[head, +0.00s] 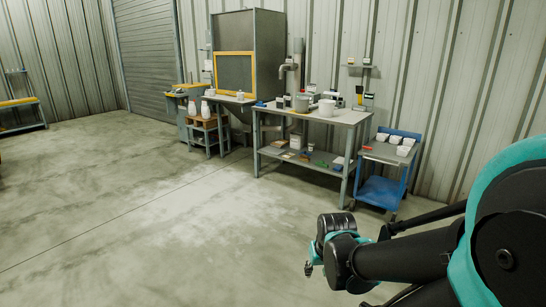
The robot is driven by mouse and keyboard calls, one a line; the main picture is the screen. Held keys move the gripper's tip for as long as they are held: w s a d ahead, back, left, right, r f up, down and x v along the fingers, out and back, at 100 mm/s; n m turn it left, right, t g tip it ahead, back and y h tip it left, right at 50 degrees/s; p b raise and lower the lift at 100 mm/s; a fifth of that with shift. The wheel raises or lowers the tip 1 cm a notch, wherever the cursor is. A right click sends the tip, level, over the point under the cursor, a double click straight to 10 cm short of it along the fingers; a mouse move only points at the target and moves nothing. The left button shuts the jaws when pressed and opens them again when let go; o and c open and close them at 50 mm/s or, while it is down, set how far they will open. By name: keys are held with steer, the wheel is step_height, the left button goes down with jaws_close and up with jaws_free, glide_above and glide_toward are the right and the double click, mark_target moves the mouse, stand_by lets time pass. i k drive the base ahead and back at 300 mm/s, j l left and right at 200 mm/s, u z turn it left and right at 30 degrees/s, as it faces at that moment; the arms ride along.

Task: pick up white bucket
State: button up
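A white bucket (326,107) stands upright on the top of the grey workbench (345,117) near the back wall, right of the middle of the bench. A grey pot-like container (301,103) stands just left of it. My gripper (308,269) is at the lower middle of the head view, well in front of the bench and far from the bucket. It is small and partly hidden by my wrist, so I cannot tell whether its fingers are open or shut.
A blue cart (381,192) with white containers stands right of the bench. A small stand (207,130) with white bottles and a tall grey cabinet with a yellow frame (235,73) are to the left. Open concrete floor lies in front of the bench.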

mark_target(326, 107)
steer(key=i+z, duration=0.35)
steer(key=i, duration=4.7)
steer(key=z, duration=0.05)
